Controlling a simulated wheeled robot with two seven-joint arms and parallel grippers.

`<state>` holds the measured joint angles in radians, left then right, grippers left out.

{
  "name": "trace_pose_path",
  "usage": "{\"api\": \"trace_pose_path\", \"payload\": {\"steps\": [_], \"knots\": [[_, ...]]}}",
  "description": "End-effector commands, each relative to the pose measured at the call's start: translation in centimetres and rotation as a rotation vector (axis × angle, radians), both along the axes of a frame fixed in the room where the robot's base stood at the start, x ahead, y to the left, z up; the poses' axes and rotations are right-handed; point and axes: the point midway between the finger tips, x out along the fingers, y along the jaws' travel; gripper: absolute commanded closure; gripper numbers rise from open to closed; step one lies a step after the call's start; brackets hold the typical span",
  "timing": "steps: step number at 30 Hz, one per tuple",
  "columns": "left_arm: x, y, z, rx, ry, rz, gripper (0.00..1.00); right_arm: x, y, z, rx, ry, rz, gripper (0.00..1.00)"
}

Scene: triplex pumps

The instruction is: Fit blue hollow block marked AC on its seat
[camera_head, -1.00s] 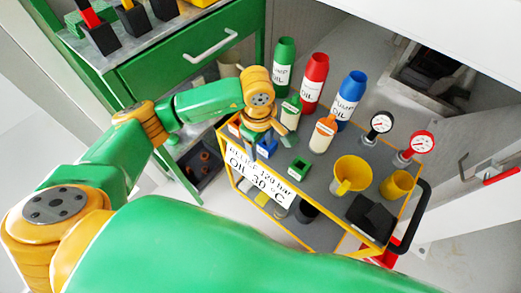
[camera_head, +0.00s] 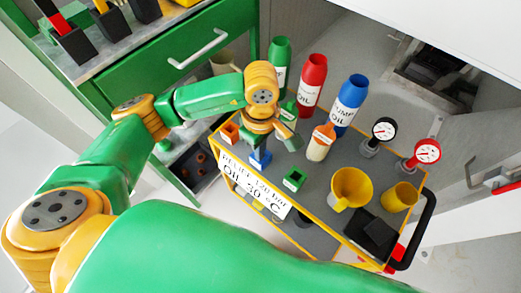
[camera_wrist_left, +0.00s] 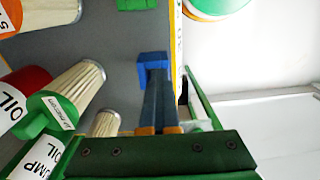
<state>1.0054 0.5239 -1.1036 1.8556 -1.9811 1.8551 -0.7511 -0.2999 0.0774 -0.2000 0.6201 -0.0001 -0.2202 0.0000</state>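The blue hollow block (camera_head: 260,159) stands near the left edge of the yellow-framed cart top, between an orange block (camera_head: 230,132) and a green hollow block (camera_head: 294,180). My left gripper (camera_head: 260,146) points down at the blue block from above. In the left wrist view the blue block (camera_wrist_left: 152,60) lies at the tips of my long, close-set fingers (camera_wrist_left: 160,85). I cannot tell whether they grip it. No AC marking is legible, and I cannot make out its seat. My right gripper is out of view.
Green, red (camera_head: 313,85) and blue (camera_head: 347,103) oil bottles line the cart's far side. Two gauges (camera_head: 383,132), a yellow funnel (camera_head: 351,187) and a yellow cup (camera_head: 399,197) stand to the right. A green drawer cabinet (camera_head: 180,65) is behind at left.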

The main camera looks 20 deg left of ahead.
Motion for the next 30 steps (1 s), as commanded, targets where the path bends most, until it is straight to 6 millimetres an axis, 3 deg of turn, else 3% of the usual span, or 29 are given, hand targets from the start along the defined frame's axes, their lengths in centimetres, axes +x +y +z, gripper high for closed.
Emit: {"api": "trace_pose_path", "payload": {"steps": [5,9,12,18,25,26,30], "knots": [[-4.4,-1.8,5.9,-0.001,-0.023,-0.017,1.00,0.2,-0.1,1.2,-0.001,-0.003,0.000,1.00],[-8.7,-3.7,8.0,-0.001,-0.027,-0.020,1.00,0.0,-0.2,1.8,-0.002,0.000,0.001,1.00],[-10.7,-4.7,8.9,-0.001,-0.029,-0.018,1.00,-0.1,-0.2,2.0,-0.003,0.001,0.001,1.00],[-12.5,-5.5,9.7,-0.002,-0.027,-0.009,1.00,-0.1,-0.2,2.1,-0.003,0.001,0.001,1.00],[-12.6,-5.6,9.8,-0.003,-0.026,-0.006,1.00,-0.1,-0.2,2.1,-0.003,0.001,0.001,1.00],[-12.6,-5.6,9.8,-0.003,-0.026,-0.006,0.97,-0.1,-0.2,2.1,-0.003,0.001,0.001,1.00],[-12.6,-5.6,9.8,-0.005,-0.027,-0.005,0.59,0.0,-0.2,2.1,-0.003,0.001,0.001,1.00]]}}
